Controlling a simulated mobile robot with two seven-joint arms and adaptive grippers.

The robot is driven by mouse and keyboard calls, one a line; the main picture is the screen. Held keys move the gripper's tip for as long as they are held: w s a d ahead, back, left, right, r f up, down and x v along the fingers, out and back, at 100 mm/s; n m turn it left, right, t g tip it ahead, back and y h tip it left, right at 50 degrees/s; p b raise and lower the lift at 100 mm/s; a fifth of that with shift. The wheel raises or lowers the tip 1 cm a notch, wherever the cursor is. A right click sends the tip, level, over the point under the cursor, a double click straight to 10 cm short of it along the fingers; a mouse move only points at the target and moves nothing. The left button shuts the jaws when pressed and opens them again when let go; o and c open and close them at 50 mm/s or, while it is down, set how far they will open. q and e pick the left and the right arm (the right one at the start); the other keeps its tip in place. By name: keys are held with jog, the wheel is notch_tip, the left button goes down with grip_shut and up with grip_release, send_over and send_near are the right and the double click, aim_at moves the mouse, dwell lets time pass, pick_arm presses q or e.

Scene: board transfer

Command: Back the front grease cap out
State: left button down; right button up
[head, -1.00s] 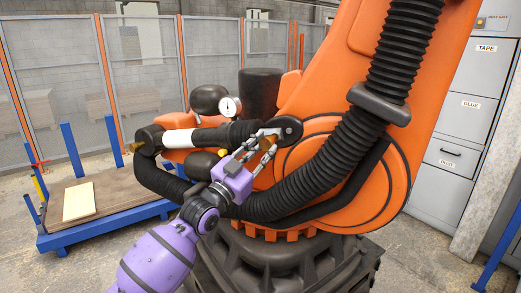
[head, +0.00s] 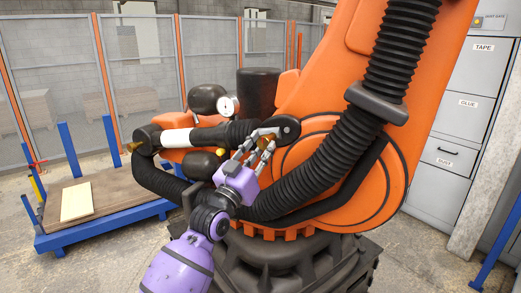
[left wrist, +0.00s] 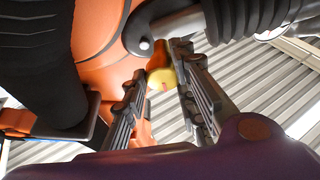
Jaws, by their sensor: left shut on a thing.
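The front grease cap (left wrist: 159,78) is a small yellow, rounded cap in the left wrist view, on an orange stub in front of the orange machine. In the head view it is mostly hidden by my fingers. My left gripper (head: 262,146) comes up from below. It is shut on the cap, with one finger on each side in the left wrist view (left wrist: 163,70). The cap's seat cannot be seen clearly. My right gripper is in neither view.
A large orange robot arm (head: 350,185) with a thick black ribbed hose (head: 330,170) fills the middle. A round gauge (head: 228,106) and black cylinders sit close to my gripper. A blue-framed cart (head: 100,232) with a pale board (head: 77,201) stands left. Grey cabinets (head: 465,105) stand right.

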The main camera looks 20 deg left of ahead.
pick_arm(q)
jog(key=shift+d, duration=0.2)
jog(key=c, duration=1.8)
grip_release()
jog(key=shift+o, duration=1.3)
jog(key=shift+d+r, duration=0.1)
jog(key=shift+d, duration=0.05)
jog(key=shift+s+a, duration=0.1)
jog(key=shift+a, duration=0.1)
jog(key=shift+s+a+f, duration=0.1)
jog(key=shift+s+f, duration=0.15)
jog(key=v, duration=1.1)
jog(key=shift+s, duration=0.15)
